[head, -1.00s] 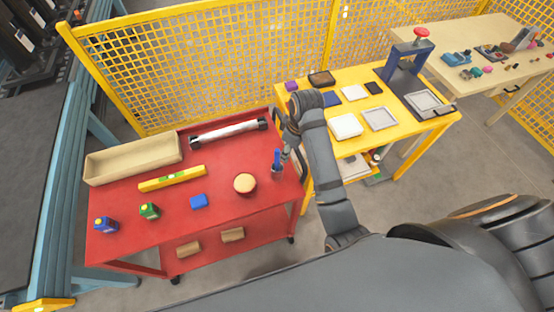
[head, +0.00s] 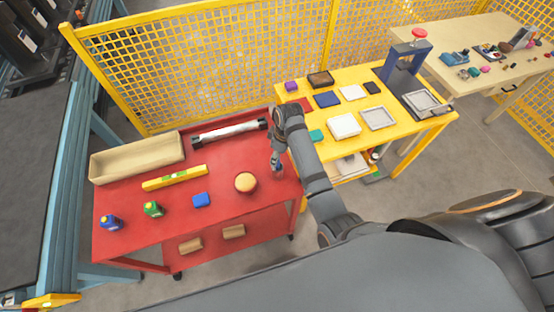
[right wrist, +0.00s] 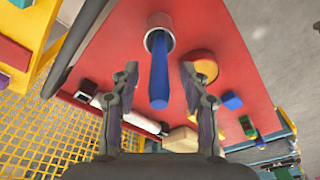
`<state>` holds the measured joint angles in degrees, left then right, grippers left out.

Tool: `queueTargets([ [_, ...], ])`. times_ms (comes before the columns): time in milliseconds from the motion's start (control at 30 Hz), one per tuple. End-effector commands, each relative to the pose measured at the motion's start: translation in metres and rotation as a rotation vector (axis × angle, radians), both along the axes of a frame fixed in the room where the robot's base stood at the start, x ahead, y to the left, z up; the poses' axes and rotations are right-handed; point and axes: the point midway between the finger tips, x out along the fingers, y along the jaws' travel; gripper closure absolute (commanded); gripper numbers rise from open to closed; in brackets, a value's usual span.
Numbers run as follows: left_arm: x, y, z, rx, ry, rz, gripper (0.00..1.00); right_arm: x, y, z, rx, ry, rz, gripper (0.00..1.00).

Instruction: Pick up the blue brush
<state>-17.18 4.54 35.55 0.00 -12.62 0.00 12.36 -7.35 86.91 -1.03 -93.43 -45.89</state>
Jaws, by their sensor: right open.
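In the right wrist view the blue brush (right wrist: 159,80) shows as a blue handle rising out of a metal cup (right wrist: 160,22) on the red cart (right wrist: 200,25). My right gripper (right wrist: 159,74) is open, with one finger to each side of the handle, and neither finger visibly touches it. In the head view my right gripper (head: 278,148) is over the right end of the cart by the cup (head: 277,166), and it mostly hides the brush. My left gripper is not in view.
The cart also holds a round wooden-topped item (head: 245,182), a blue block (head: 201,200), a yellow level (head: 174,178), a grey tube (head: 228,133), a beige tray (head: 136,158) and two small bottles. A yellow table (head: 430,125) stands to the right.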

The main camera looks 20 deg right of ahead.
Motion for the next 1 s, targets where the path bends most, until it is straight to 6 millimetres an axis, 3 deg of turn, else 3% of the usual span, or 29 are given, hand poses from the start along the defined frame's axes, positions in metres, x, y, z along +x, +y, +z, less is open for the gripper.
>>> queueTargets([
  [200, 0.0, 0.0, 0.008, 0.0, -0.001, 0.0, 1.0, 0.002, 0.002, -0.022, -0.001, -0.001, 0.0, 0.54],
  [400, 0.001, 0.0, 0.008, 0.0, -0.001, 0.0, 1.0, 0.003, 0.002, -0.023, -0.001, -0.002, -0.001, 0.56],
  [733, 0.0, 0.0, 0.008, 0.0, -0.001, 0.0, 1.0, 0.003, 0.003, -0.023, 0.0, -0.001, -0.001, 1.0],
  [1000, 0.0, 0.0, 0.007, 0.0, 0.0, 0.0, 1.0, 0.003, 0.003, -0.023, 0.0, -0.001, -0.001, 1.0],
])
